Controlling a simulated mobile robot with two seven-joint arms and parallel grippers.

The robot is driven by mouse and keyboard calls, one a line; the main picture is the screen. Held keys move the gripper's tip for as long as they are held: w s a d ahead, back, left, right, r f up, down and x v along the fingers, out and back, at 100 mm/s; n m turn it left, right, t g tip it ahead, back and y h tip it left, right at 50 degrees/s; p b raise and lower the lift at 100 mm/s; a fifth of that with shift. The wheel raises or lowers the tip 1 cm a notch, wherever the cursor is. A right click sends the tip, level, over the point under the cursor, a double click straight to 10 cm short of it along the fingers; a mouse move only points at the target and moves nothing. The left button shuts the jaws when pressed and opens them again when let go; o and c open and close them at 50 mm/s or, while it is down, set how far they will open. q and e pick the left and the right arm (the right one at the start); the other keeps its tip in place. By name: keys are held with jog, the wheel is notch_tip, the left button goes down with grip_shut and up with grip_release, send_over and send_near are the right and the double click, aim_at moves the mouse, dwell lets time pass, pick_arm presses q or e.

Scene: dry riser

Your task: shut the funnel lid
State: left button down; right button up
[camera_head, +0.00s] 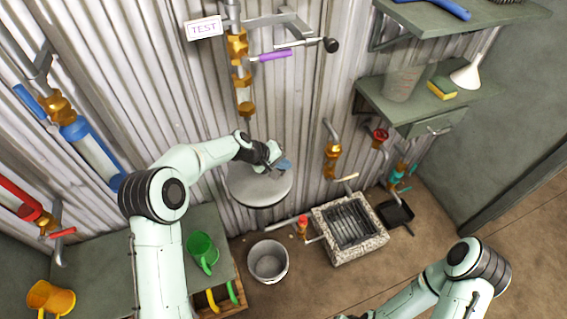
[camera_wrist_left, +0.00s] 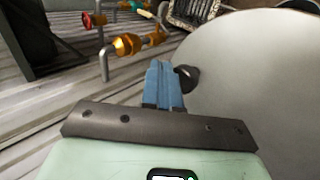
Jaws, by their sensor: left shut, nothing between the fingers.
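The funnel lid looks like a round grey disc (camera_head: 262,191) below my left forearm in the head view. In the left wrist view the disc (camera_wrist_left: 255,75) fills the right side, with a dark round knob (camera_wrist_left: 188,76) near its left edge. My left gripper (camera_head: 285,165) is over the disc's far right edge. Its blue fingers (camera_wrist_left: 162,85) are shut and empty, close beside the knob; I cannot tell if they touch it. The funnel's body is mostly hidden, so I cannot tell how far the lid stands open. My right arm is at the lower right, its fingers out of view.
A vertical pipe with brass valves (camera_head: 240,75) and a purple lever (camera_head: 272,56) stands behind the disc. A grey bucket (camera_head: 268,262) and a stone-rimmed drain grate (camera_head: 350,229) are on the floor. A green bench (camera_head: 95,255) holds a green mug (camera_head: 202,250). Shelves are at right.

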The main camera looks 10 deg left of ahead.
pick_arm(q)
notch_tip(320, 180, up, 6)
jog(key=p, duration=0.2)
jog(key=shift+w+d+f+p, duration=0.1)
jog(key=shift+w+f+p, duration=0.05)
jog(key=shift+f+p, duration=0.15)
notch_tip(320, 180, up, 8)
jog(key=shift+s+d+r, duration=0.2)
jog(key=shift+d+r, duration=0.05)
pick_arm(e)
jog(key=w+r, duration=0.1)
jog(key=r, duration=0.1)
jog(key=w+r, duration=0.1)
jog(key=shift+w+d+r, duration=0.1)
jog(key=shift+d+r, duration=0.05)
jog(key=shift+r, duration=0.2)
